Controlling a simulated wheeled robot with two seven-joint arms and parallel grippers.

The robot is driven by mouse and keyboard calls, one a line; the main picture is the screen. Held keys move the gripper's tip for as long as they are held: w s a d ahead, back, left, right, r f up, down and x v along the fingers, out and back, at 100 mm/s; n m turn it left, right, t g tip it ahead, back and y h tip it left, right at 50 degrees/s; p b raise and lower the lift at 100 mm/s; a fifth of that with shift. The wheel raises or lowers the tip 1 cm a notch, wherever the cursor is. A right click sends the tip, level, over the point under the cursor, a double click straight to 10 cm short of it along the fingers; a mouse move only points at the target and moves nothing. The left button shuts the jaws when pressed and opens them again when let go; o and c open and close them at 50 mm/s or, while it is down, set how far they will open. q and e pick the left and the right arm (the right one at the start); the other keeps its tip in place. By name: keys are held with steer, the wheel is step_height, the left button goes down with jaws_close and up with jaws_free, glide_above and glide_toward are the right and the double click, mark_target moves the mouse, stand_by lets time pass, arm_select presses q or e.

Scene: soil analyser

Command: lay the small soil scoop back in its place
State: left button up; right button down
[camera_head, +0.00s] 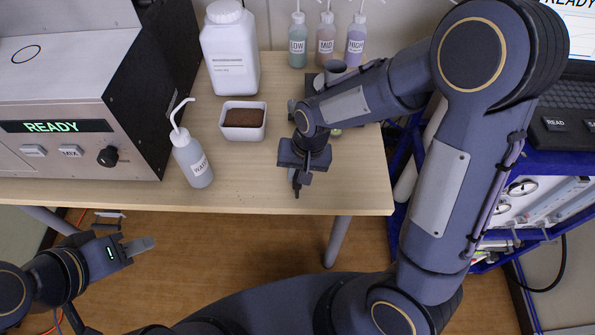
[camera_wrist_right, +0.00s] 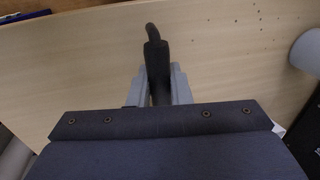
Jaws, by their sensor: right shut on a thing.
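My right gripper (camera_head: 297,183) is low over the front right part of the wooden table. In the right wrist view its two grey fingers (camera_wrist_right: 158,85) are shut on the dark handle of the small soil scoop (camera_wrist_right: 156,65). A thin curved end of the scoop points away from the fingers, with bare table behind it. In the head view only a small dark tip shows below the gripper, and the scoop's bowl cannot be made out. My left gripper (camera_head: 137,246) is off the table's front edge at lower left, and its jaw opening is unclear.
A white tub of brown soil (camera_head: 244,134), a wash bottle (camera_head: 195,165) and a white jar (camera_head: 230,55) stand left of my right gripper. LOW, MID and HIGH bottles (camera_head: 326,45) stand behind. A dark stand (camera_head: 315,82) is partly hidden by my arm. The analyser (camera_head: 80,90) reads READY.

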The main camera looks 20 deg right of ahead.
steer(key=shift+f+b, duration=0.55)
steer(key=shift+f, duration=0.1)
steer(key=c, duration=1.3)
jaws_free()
steer(key=shift+o, duration=0.2)
steer(key=s+d+r+t+y+p, duration=0.15)
steer(key=s+d+r, duration=0.25)
steer(key=r, duration=0.5)
steer(key=s+d+r+t+p, duration=0.1)
steer(key=s+d+r+p, duration=0.25)
steer(key=r, duration=0.55)
steer(key=s+d+r+n+t+p, duration=0.1)
steer(key=s+r, duration=0.3)
steer(key=s, duration=0.4)
steer(key=shift+s+d+n+t+p, duration=0.35)
steer(key=shift+t+p, duration=0.2)
steer(key=shift+t, duration=0.1)
